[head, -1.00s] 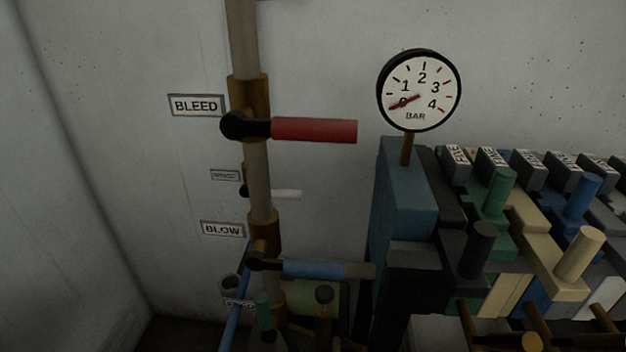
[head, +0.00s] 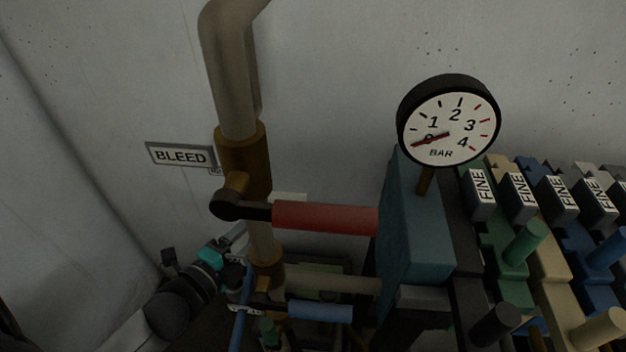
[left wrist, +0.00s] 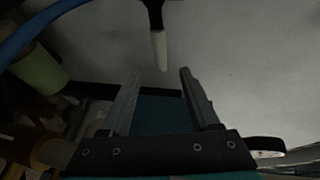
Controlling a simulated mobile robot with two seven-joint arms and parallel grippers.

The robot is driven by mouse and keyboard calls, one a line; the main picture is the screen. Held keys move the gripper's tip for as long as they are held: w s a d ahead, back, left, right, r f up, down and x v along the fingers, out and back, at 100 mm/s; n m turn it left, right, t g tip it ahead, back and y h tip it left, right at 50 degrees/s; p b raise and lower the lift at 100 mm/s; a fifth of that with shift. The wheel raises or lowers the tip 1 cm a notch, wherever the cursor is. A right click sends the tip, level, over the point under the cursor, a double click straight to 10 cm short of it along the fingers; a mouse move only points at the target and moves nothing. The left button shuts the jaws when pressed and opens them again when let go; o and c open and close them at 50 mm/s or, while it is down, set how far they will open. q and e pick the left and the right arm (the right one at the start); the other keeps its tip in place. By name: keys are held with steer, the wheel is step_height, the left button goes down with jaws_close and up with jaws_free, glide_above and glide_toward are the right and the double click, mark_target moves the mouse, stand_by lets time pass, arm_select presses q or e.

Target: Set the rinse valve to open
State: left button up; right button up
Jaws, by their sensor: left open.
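The rinse valve's white handle (left wrist: 159,48) shows in the left wrist view, with its black hub (left wrist: 152,14) at the top edge. Its tip lies in line with the gap between the fingers of my left gripper (left wrist: 160,76), which is open and empty. I cannot tell how far the tip is from the fingers. In the head view my left gripper (head: 236,246) is beside the pipe, partly hidden. A small white piece (head: 290,197), likely the rinse handle, shows above the red bleed handle. The rinse label is mostly hidden behind the bleed label. My right gripper is out of view.
The red bleed handle (head: 325,217) sticks out right from the vertical pipe (head: 232,85), in front of the rinse valve. A blue handle (head: 320,311) is below. The pressure gauge (head: 448,122) and a bank of coloured levers (head: 525,243) stand at right.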

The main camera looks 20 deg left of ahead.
mark_target(279, 197)
arm_select(q)
steer(key=b+x, duration=0.1)
steer(key=x, duration=1.4)
steer(key=shift+d, duration=0.1)
jaws_close()
stand_by(0.3)
stand_by(1.0)
